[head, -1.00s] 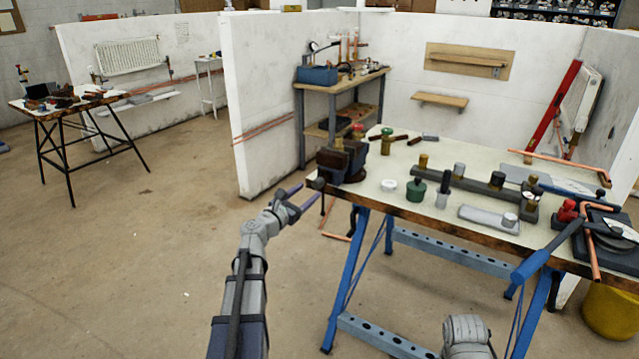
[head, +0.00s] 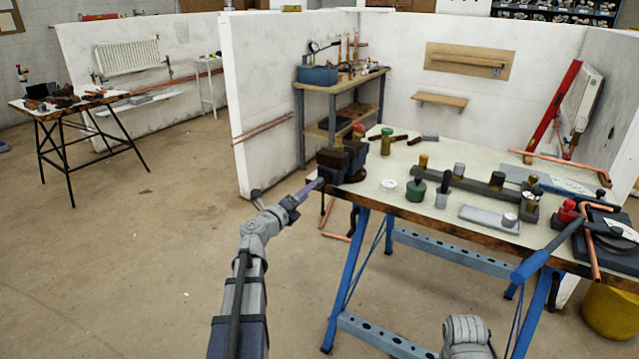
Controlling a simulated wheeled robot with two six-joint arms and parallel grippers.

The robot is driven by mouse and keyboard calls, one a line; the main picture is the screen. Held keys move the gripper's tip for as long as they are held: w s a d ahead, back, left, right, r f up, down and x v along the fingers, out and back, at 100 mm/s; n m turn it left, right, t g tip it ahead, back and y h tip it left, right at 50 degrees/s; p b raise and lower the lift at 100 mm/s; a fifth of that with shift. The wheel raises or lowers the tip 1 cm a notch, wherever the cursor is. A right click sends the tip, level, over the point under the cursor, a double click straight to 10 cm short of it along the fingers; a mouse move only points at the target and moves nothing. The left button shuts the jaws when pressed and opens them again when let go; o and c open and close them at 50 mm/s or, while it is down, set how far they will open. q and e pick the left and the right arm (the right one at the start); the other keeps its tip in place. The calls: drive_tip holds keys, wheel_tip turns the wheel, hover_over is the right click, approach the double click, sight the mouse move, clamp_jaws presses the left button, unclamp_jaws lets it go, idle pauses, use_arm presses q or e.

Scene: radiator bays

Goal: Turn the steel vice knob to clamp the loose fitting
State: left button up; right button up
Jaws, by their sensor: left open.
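A dark blue-grey vice (head: 336,163) stands at the near left corner of the workbench (head: 402,170). Its steel knob, on the side facing my gripper, is mostly hidden at the fingertips. My left gripper (head: 316,185) reaches in from the left with its purple-grey fingers at the knob. It is open, and one finger largely covers the other from this angle. I cannot tell whether the fingers touch the knob. The loose fitting cannot be made out between the vice jaws. My right gripper is out of view; only a grey part of my right arm shows at the bottom.
On the bench are a green bottle (head: 416,190), a white ring-shaped item (head: 388,185), a grey rail with brass fittings (head: 465,184) and a copper pipe (head: 592,250). Blue trestle legs (head: 346,272) stand below. The floor (head: 130,260) at left is clear.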

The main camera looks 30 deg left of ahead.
sight(321, 181)
use_arm(q)
drive_tip(key=shift+w, duration=0.1)
drive_tip(key=w, duration=0.5)
drive_tip(key=shift+d, duration=0.15)
idle(0.4)
clamp_jaws()
idle(0.5)
